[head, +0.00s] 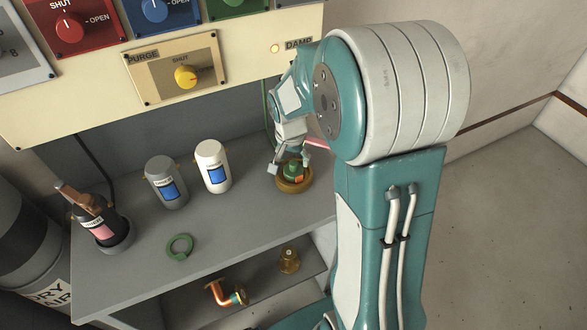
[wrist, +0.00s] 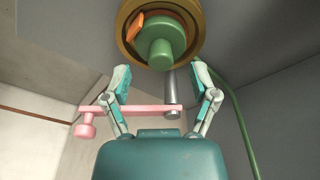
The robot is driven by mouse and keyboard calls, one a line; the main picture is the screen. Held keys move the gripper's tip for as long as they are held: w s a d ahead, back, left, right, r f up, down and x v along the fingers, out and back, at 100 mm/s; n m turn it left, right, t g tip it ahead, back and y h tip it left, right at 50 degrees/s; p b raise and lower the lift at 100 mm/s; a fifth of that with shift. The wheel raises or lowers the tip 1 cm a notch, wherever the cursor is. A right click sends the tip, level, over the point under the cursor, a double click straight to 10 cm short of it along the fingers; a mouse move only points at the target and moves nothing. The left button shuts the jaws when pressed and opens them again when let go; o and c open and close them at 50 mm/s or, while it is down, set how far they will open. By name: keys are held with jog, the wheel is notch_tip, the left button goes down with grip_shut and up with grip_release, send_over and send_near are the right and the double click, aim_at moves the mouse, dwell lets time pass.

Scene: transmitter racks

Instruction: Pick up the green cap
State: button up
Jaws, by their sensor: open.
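The green cap (head: 292,172) sits in a round brass-coloured ring or dish (head: 294,187) at the right end of the grey bench. In the wrist view the green cap (wrist: 158,42) has a round knob and an orange tab beside it, inside the brass ring (wrist: 125,52). My gripper (head: 290,165) is just above the cap in the head view, with its fingers on either side. In the wrist view my gripper (wrist: 158,75) is open, its two fingertips just short of the cap. Whether the fingers touch the cap cannot be told.
A white canister (head: 213,167) and a grey canister (head: 165,182) stand left of the cap. A dark bottle (head: 103,225) stands far left. A pink lever (wrist: 130,109) and green cable (wrist: 238,120) show near my gripper.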

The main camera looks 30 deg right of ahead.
jog(key=shift+w+d+f, duration=0.1)
jog(key=shift+w+f, duration=0.05)
jog(key=shift+f, duration=0.55)
jog(key=shift+w+d+f, duration=0.1)
jog(key=shift+f, duration=0.6)
grip_shut()
jog(key=shift+r, duration=0.1)
jog(key=shift+r, duration=0.25)
notch_tip(320, 180, up, 2)
jog(key=shift+r, duration=0.1)
jog(key=s+r, duration=1)
jog(key=s, duration=0.4)
jog(key=shift+a, duration=0.3)
